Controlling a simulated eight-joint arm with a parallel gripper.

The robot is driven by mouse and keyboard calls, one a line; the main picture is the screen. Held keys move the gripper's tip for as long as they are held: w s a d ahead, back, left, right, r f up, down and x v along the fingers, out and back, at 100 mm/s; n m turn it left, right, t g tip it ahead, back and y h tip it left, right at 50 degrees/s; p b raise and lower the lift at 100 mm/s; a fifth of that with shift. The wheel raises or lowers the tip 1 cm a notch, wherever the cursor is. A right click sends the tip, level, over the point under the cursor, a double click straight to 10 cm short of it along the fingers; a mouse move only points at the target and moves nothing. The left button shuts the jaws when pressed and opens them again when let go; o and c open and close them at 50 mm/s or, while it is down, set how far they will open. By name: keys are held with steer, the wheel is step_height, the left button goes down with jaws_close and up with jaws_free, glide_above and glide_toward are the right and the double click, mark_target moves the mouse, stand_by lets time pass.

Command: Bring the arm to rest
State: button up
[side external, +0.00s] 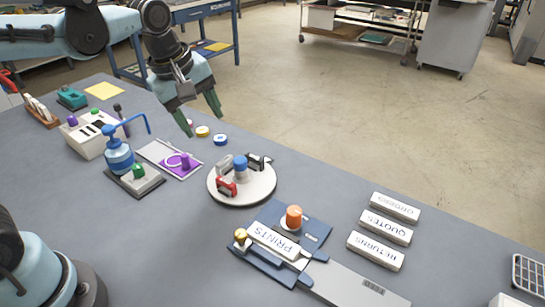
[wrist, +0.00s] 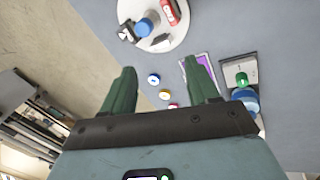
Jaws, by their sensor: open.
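My gripper (side external: 200,115) is open and empty in the side external view. It hangs above the far edge of the grey table (side external: 155,230), its green fingers pointing down and to the right. In the wrist view the two green fingers of my gripper (wrist: 162,92) stand well apart with nothing between them. Several small round discs, such as the blue one (side external: 220,140), lie on the table beyond the fingertips and apart from them.
A round white turntable (side external: 255,197) holds staplers and a blue-topped item. A blue pump bottle (side external: 118,155) stands left of it. A "PRINTS" block (side external: 272,240) sits on a dark blue board, with label blocks (side external: 375,250) to its right. Open floor (side external: 330,110) lies behind the table.

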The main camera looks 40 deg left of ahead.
steer(key=s+a+f+m+t, duration=0.2)
steer(key=s+m, duration=0.5)
steer(key=m, duration=0.7)
step_height(320, 180, down, 3)
steer(key=shift+r+t, duration=0.15)
steer(key=shift+t, duration=0.75)
